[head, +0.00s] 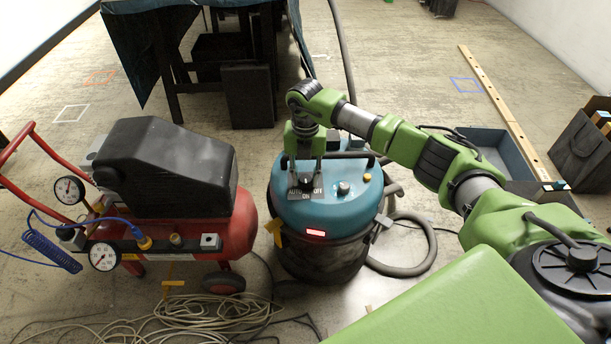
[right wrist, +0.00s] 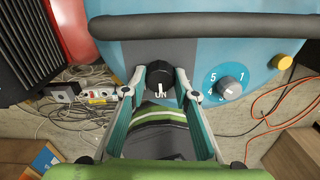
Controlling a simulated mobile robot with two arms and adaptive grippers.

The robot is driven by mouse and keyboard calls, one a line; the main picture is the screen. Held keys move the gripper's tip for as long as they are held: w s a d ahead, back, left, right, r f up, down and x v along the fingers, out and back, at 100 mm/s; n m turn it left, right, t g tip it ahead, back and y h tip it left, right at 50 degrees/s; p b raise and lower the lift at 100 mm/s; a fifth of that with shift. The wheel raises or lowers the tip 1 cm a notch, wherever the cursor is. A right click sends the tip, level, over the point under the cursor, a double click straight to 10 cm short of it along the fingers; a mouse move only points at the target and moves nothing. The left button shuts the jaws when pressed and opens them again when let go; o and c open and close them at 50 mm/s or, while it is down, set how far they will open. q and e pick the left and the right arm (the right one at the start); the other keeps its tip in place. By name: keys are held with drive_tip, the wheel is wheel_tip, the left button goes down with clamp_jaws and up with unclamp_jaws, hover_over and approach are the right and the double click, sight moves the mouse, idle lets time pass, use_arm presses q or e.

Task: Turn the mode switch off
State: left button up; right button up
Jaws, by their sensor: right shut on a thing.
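The mode switch is a black knob on a dark label plate (head: 306,197) on top of the teal vacuum (head: 345,195). The plate reads AUTO, ON and OFF. In the right wrist view the mode switch (right wrist: 159,77) has a white mark that points down toward the ON lettering. My right gripper (head: 304,176) comes from above, its two fingers on either side of the knob and shut on it. It also shows in the right wrist view (right wrist: 159,80). In the head view the fingers mostly hide the knob. My left gripper is not in view.
A numbered dial (right wrist: 230,88) and a yellow button (head: 367,177) are close beside the switch. The vacuum's black handle (right wrist: 180,25) runs behind it. A red compressor (head: 225,230) stands at the left, with loose cables (head: 210,315) on the floor.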

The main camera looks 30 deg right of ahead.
sight(306, 178)
drive_tip(key=n+p, duration=0.1)
drive_tip(key=n, duration=1)
idle(0.3)
drive_tip(key=shift+n, duration=0.3)
drive_tip(key=o, duration=1.1)
wheel_tip(306, 178, up, 12)
idle(0.3)
